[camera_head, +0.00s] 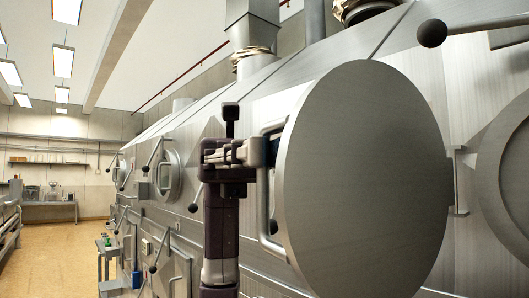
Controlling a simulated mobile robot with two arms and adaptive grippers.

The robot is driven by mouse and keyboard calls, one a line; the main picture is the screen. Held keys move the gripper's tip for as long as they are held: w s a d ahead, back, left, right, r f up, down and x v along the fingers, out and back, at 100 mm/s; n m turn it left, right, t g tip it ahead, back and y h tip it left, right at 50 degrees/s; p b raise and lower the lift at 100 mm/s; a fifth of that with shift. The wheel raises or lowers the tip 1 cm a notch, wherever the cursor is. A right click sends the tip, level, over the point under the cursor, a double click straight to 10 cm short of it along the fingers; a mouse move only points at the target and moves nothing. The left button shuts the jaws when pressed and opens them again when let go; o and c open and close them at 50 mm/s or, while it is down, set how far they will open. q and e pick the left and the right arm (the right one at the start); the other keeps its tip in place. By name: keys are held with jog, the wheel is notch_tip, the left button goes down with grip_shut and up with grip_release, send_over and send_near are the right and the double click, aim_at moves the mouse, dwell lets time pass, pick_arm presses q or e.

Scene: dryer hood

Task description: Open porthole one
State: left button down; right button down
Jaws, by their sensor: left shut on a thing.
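A large round metal porthole door (365,180) stands swung out from the dryer hood, its flat face toward me. It has a bent bar handle (264,215) on its left edge. My left gripper (262,150) is shut on the upper part of this handle. The gripper's arm rises from below, in front of the hood. A hinge bracket (459,180) shows at the door's right edge. My right gripper is not in view.
The sloped metal hood (487,75) fills the right side. A black ball-ended lever (432,33) sticks out at the top right. Smaller portholes and levers line the hood at left. The floor (65,262) at left is clear.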

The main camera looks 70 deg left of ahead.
pick_arm(q)
jog(key=c, duration=2.1)
grip_release()
jog(key=a, duration=0.8)
jog(key=w+a, duration=0.1)
jog(key=a, duration=0.3)
jog(key=shift+w, duration=0.1)
